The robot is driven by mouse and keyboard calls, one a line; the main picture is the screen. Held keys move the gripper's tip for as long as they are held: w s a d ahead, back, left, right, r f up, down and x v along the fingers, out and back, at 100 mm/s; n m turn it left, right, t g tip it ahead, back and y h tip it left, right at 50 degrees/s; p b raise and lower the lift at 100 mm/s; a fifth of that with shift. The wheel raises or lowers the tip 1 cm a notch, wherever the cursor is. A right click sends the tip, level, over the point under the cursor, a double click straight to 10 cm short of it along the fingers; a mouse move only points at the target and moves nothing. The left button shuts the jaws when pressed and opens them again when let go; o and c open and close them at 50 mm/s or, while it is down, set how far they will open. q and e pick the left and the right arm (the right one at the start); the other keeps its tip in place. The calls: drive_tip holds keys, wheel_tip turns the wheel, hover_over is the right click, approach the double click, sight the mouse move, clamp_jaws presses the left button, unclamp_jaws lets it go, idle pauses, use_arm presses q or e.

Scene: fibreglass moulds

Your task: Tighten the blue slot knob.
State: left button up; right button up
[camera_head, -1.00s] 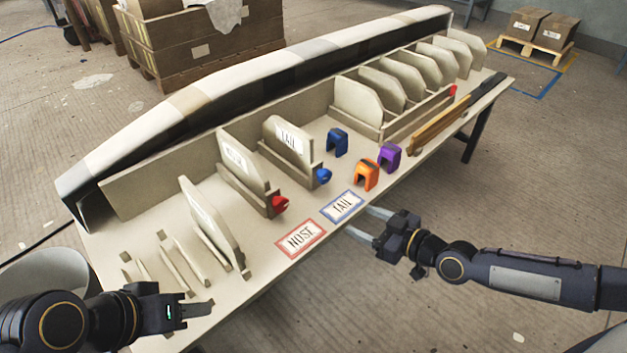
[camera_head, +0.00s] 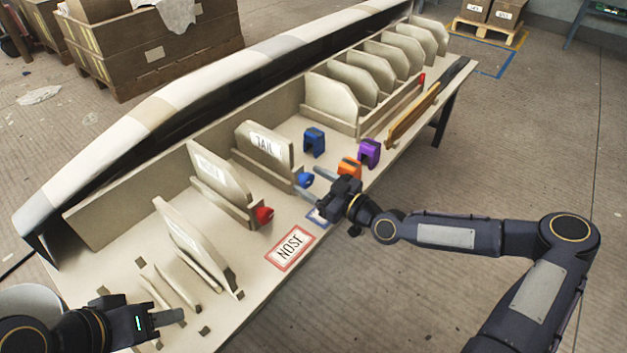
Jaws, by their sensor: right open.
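The blue slot knob (camera_head: 304,180) sits at the front end of the slot that holds the TAIL panel (camera_head: 266,146). My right gripper (camera_head: 302,179) is open, with its fingers pointing at the knob. In the picture one finger lies on each side of the knob; I cannot tell whether they touch it. The red knob (camera_head: 264,216) is on the slot of the neighbouring panel (camera_head: 218,178). My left gripper (camera_head: 180,317) is low at the left, over the table's near corner, away from the knobs. Its finger gap is not clear.
A blue clamp (camera_head: 314,142), an orange clamp (camera_head: 349,167) and a purple clamp (camera_head: 369,152) stand close behind and beside my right gripper. The NOSE card (camera_head: 290,248) lies on the table (camera_head: 235,310); my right gripper partly covers the blue-edged card (camera_head: 317,218).

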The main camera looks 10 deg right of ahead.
drive_tip(key=c, duration=1)
drive_tip(key=m+b, duration=0.1)
drive_tip(key=m, duration=0.1)
drive_tip(key=shift+f+m, duration=0.1)
drive_tip(key=shift+m, duration=0.3)
drive_tip(key=shift+m+b, duration=0.7)
drive_tip(key=shift+m, duration=1.3)
drive_tip(key=o, duration=1)
